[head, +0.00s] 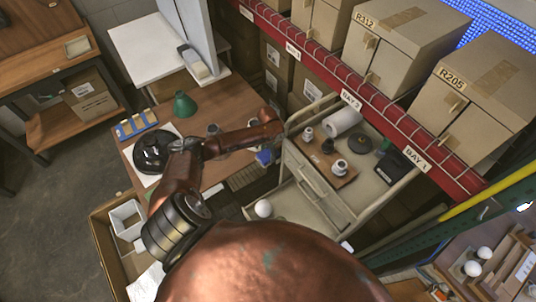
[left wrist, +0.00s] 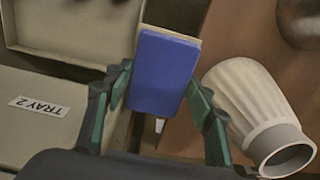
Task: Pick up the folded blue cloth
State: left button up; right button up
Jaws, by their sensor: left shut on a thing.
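The folded blue cloth (left wrist: 163,74) is a flat block with a pale edge at its far end. In the left wrist view it sits between the two dark green fingers of my left gripper (left wrist: 161,88), which is shut on it. In the head view a small part of the blue cloth (head: 263,157) shows below the end of my left arm, between the brown table and the beige drawer cart. The arm hides the rest of it there. My right gripper is not in view.
A whitish fluted shade (left wrist: 248,97) lies right of the gripper, close to the right finger. A beige drawer labelled TRAY 2 (left wrist: 35,118) is at the left. In the head view, the brown table (head: 228,98) holds a green cone (head: 185,105); the drawer cart (head: 385,192) stands right.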

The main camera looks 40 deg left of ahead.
pick_arm(q)
jog(key=shift+r, duration=0.55)
jog(key=s+r, duration=0.1)
jog(key=r, duration=0.1)
jog(key=s+d+r, duration=0.1)
jog(key=s+r, duration=0.1)
jog(key=r, duration=0.1)
jog(key=s+d+r, duration=0.1)
jog(key=r, duration=0.2)
jog(key=shift+s+d, duration=0.1)
jog(key=shift+s, duration=0.15)
jog(key=s+d+r, duration=0.3)
jog(key=s+d, duration=0.1)
jog(key=s, duration=0.4)
jog(key=shift+r, duration=0.4)
jog(key=o, duration=0.4)
jog(key=c, duration=0.4)
jog(key=shift+o, duration=0.2)
jog(key=shift+d, duration=0.15)
